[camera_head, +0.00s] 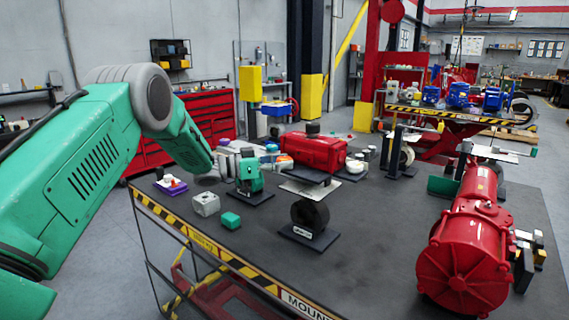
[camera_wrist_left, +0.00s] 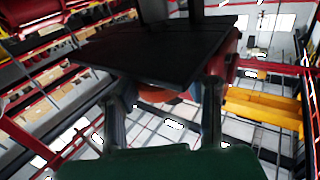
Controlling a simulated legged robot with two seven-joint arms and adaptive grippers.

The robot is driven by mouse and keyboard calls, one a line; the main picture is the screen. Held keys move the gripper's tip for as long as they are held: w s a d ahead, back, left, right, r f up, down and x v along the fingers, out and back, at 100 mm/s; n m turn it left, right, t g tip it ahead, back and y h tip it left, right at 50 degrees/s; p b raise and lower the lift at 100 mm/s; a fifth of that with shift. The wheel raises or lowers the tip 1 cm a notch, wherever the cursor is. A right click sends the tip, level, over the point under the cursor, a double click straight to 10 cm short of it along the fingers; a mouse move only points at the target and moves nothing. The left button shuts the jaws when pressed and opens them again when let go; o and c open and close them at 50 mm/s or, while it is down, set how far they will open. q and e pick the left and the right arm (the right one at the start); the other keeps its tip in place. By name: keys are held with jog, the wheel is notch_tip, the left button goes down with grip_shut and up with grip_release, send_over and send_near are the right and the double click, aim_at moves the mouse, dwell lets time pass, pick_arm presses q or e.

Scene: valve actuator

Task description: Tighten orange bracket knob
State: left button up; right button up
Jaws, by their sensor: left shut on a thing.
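In the left wrist view, my left gripper (camera_wrist_left: 165,104) has one finger on each side of an orange knob (camera_wrist_left: 160,95), shut on it. The knob is under a dark flat plate (camera_wrist_left: 145,50), seen from below. The plate hides the knob's upper part, and the fingertips are dim. In the head view my green left arm (camera_head: 85,180) comes in from the left and bends down towards the table. I cannot make out its gripper or the orange knob there. My right gripper is not in view.
The dark table (camera_head: 380,235) has a striped front edge. The table's front middle is clear.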

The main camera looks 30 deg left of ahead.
pick_arm(q)
jog(key=shift+a+r, duration=0.1)
jog(key=shift+r, duration=0.1)
dwell(0.4)
jog(key=o, duration=1.2)
jog(key=shift+a+f, duration=0.1)
jog(key=shift+a, duration=0.05)
jog(key=shift+s+a+f, duration=0.1)
jog(key=shift+s+a, duration=0.05)
jog(key=v, duration=1.1)
jog(key=shift+a, duration=0.45)
jog(key=shift+d, duration=0.15)
